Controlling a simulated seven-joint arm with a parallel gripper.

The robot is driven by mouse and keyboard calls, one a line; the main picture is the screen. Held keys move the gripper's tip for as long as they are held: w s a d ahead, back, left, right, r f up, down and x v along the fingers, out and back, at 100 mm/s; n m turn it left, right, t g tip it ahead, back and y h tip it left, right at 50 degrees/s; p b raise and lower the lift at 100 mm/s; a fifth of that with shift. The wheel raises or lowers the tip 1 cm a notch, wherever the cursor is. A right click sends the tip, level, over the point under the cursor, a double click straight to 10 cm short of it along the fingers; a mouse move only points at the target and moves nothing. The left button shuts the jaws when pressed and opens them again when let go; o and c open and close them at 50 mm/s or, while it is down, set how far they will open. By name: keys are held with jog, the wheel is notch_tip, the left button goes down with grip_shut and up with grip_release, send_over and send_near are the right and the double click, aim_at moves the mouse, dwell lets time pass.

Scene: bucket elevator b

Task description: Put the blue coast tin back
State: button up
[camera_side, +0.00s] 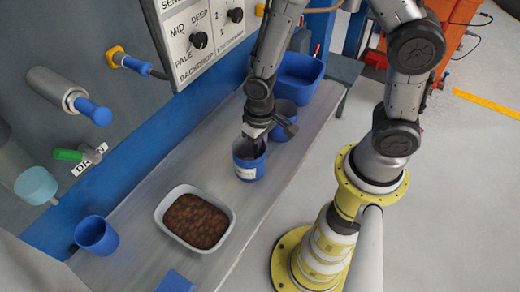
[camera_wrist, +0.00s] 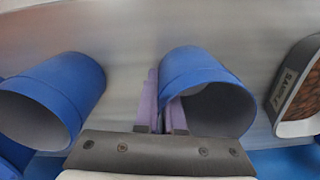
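A blue tin (camera_side: 246,172) with a pale label stands at the middle of the grey bench. Its label is too small to read, so I cannot tell if it says coast. My gripper (camera_side: 256,138) is at its rim. In the wrist view, the purple fingers (camera_wrist: 162,112) are close together at the left wall of this blue tin (camera_wrist: 195,67), one outside and one inside, and look shut on it. A second blue tin (camera_side: 284,122) stands just behind; it is at left in the wrist view (camera_wrist: 70,80). A third blue tin (camera_side: 97,236) stands at the far left end.
A white tray (camera_side: 228,232) of brown pieces lies left of the gripped tin, its edge showing right in the wrist view (camera_wrist: 283,128). A blue bin (camera_side: 300,80) stands behind the tins. A dial panel (camera_side: 205,40) overhangs the bench. Handles (camera_side: 75,100) project from the wall.

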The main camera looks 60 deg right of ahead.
jog(key=o, duration=0.4)
jog(key=shift+o, duration=0.2)
notch_tip(320, 180, up, 13)
jog(key=shift+f, duration=0.15)
jog(key=s+d+r+n+t, duration=0.1)
jog(key=s+d+r+t, duration=0.4)
jog(key=s+r, duration=0.5)
notch_tip(320, 180, up, 2)
jog(key=shift+d+r+n+t, duration=0.1)
jog(key=shift+d+n+t, duration=0.25)
jog(key=shift+d, duration=0.6)
